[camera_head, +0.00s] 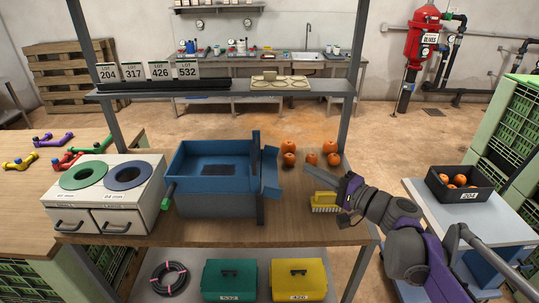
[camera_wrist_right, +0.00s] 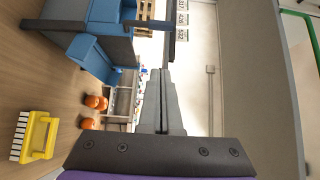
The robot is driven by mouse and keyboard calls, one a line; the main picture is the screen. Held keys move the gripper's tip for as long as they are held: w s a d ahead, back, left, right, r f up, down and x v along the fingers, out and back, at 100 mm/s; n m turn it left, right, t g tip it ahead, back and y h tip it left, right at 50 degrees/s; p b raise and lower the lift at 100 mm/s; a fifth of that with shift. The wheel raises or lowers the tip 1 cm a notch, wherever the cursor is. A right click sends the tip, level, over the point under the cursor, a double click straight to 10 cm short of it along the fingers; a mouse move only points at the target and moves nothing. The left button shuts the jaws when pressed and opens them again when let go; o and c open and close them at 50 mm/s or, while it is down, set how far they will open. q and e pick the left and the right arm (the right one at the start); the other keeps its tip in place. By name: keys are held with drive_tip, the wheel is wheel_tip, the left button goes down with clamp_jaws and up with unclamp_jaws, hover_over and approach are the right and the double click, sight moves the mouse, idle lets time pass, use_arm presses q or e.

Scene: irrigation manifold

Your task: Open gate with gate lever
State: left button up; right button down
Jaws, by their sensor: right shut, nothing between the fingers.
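A blue open-topped tank (camera_head: 205,205) stands on the middle of the wooden bench. At its right side is an upright blue gate plate (camera_head: 256,165) with a blue chute (camera_head: 271,172) beside it; the chute also shows in the wrist view (camera_wrist_right: 95,58). A green-tipped handle (camera_head: 167,197) sticks out at the tank's left front; I cannot tell whether it is the gate lever. My right gripper (camera_head: 308,169) is shut and empty, in the air right of the chute and apart from it. Its closed fingers (camera_wrist_right: 163,75) show in the wrist view. My left gripper is out of view.
A yellow brush (camera_head: 324,203) lies below my right gripper. Several orange fruits (camera_head: 289,159) lie behind it. A white two-hole sorter box (camera_head: 105,190) stands left of the tank. A shelf (camera_head: 300,88) on grey posts crosses above the bench. A black crate (camera_head: 455,187) stands at right.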

sight(256, 151)
drive_tip(key=s+a+p+x, duration=0.1)
drive_tip(key=s+a+x, duration=0.1)
drive_tip(key=x, duration=1.1)
